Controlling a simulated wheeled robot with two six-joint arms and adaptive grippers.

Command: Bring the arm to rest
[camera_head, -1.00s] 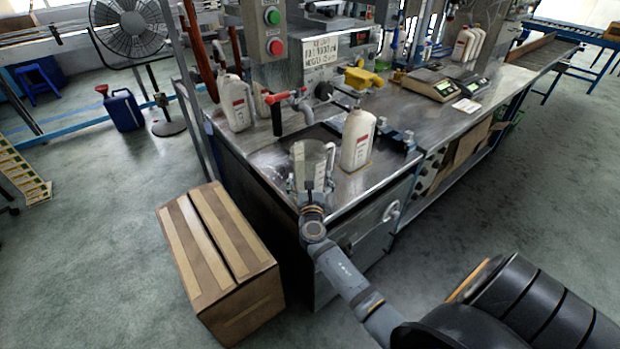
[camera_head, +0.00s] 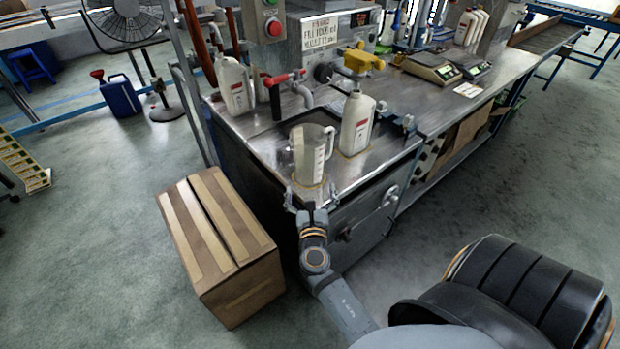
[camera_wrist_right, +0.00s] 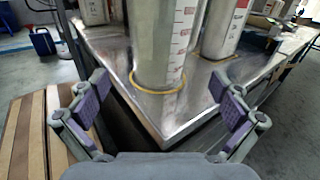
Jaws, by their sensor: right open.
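My right gripper (camera_head: 306,199) is open and empty at the front corner of the metal workbench (camera_head: 250,160). In the right wrist view its two purple-padded fingers (camera_wrist_right: 165,105) are spread wide, with nothing between the pads. A clear measuring jug (camera_head: 310,155) with red marks stands upright on the bench just beyond the gripper. In the wrist view the jug (camera_wrist_right: 165,45) stands within a yellow ring, apart from the fingers. A white bottle (camera_head: 356,122) stands behind and right of the jug. My left gripper is not in view.
A cardboard box (camera_head: 222,245) stands on the floor left of the bench. A tap with a red handle (camera_head: 284,78) and another white bottle (camera_head: 233,86) are behind the jug. The floor between is clear.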

